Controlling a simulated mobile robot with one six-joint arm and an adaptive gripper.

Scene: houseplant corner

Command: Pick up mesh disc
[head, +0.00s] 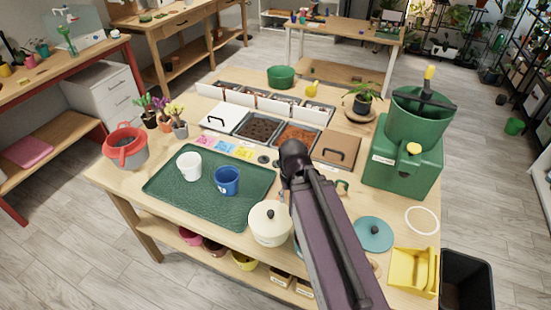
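Two small dark round pieces lie on the wooden table (130,185) just behind the right end of the green tray (160,198). The left one (263,159) is a flat disc that may be the mesh disc; at this size I cannot make out any mesh. The other (276,163) lies close to its right, near my arm. My dark purple arm reaches over the table from the bottom right, and its far joint is just right of these pieces. My gripper does not show, and the arm covers part of the table.
A white pot (189,166) and a blue pot (227,181) stand on the tray. A cream lidded pot (269,223) is left of my arm. A green machine (403,165), a teal lid (374,234) and a yellow scoop (412,272) are at right. Soil bins (257,128) stand behind.

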